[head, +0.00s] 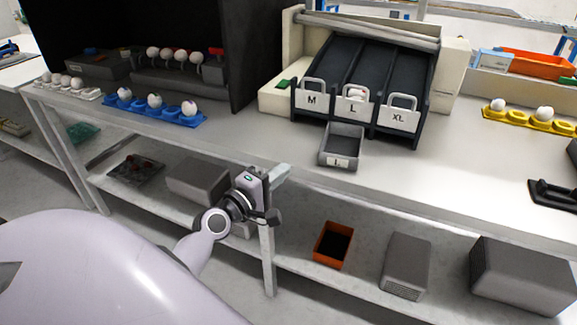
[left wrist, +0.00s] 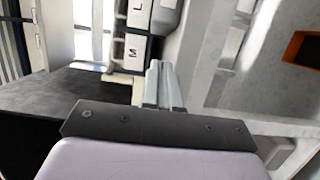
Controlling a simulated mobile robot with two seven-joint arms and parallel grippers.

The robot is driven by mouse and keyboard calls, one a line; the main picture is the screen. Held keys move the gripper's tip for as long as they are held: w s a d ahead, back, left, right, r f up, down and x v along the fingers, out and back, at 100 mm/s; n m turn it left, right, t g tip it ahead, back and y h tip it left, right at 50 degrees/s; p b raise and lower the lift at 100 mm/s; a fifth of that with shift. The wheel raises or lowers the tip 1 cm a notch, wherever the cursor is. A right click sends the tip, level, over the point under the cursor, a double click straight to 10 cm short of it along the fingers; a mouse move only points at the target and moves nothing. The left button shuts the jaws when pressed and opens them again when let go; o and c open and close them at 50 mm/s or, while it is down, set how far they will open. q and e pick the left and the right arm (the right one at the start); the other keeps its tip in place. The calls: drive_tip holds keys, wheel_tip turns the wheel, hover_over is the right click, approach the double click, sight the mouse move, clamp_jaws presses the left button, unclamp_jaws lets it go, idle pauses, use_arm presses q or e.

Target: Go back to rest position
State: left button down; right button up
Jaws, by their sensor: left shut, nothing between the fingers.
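My left gripper (head: 284,171) is at the front edge of the grey table (head: 225,137), with its fingertips just in front of and a little left of the small grey bin marked L. In the left wrist view its two grey fingers (left wrist: 163,84) lie together, shut and empty. My right gripper does not show in either view.
The small grey bin (head: 340,148) stands before the sorter (head: 345,75) with lanes M, L and XL. A blue tray (head: 180,119) with several eggs lies left, a yellow tray (head: 562,127) right. A lower shelf below holds an orange bin (head: 319,247) and grey boxes (head: 406,265).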

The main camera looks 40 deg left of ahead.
use_arm(q)
drive_tip(key=shift+s+a+b, duration=0.15)
drive_tip(key=shift+s+b, duration=0.2)
drive_tip(key=shift+s, duration=2.55)
drive_tip(key=s+d+f+m+g+h+p, duration=0.1)
drive_tip(key=s+d+f+m+g+p, duration=0.4)
drive_tip(key=s+d+f+m, duration=0.8)
drive_tip(key=d+f+m+g, duration=0.2)
drive_tip(key=d+f+m, duration=0.1)
drive_tip(key=m, duration=0.4)
drive_tip(key=shift+s+h, duration=0.3)
drive_tip(key=shift+s, duration=0.05)
